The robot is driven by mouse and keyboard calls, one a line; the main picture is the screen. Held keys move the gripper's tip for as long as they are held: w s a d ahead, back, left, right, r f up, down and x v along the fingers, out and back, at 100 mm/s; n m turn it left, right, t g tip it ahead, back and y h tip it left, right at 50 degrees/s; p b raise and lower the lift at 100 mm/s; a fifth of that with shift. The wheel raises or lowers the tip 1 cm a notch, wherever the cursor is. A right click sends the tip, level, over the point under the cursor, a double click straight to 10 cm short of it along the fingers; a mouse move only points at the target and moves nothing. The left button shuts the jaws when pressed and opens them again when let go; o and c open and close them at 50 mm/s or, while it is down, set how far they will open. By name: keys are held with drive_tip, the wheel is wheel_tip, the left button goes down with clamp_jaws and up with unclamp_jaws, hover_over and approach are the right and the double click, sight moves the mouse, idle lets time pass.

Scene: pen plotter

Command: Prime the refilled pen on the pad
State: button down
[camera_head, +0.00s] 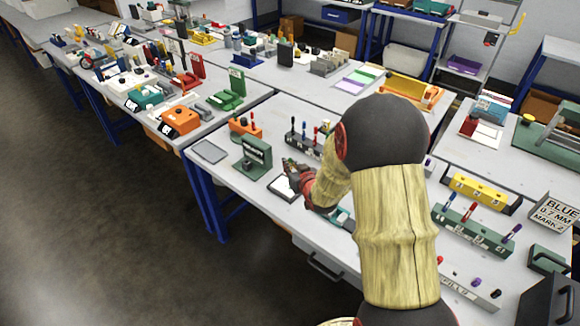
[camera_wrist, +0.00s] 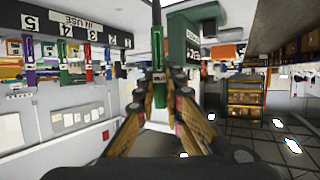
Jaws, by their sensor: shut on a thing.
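My gripper (camera_head: 292,168) is over the front part of the middle table. In the wrist view my gripper (camera_wrist: 160,78) is shut on a green pen (camera_wrist: 158,42), with its fingers on either side of the barrel. A flat white pad with a dark border (camera_head: 282,188) lies just below my gripper in the head view, partly behind my arm. A second flat grey pad (camera_head: 210,152) lies at the table's left corner. I cannot tell whether the pen tip touches anything.
A green block-shaped device (camera_head: 252,158) stands close left of my gripper. A dark pen rack (camera_head: 303,145) stands behind it; its "IN USE" label (camera_wrist: 72,20) appears upside down in the wrist view, with several coloured pens. An orange device (camera_head: 243,128) stands farther back.

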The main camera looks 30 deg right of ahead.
drive_tip(key=shift+r+p, duration=1.75)
drive_tip(key=shift+r, duration=1.3)
drive_tip(key=shift+d, duration=0.1)
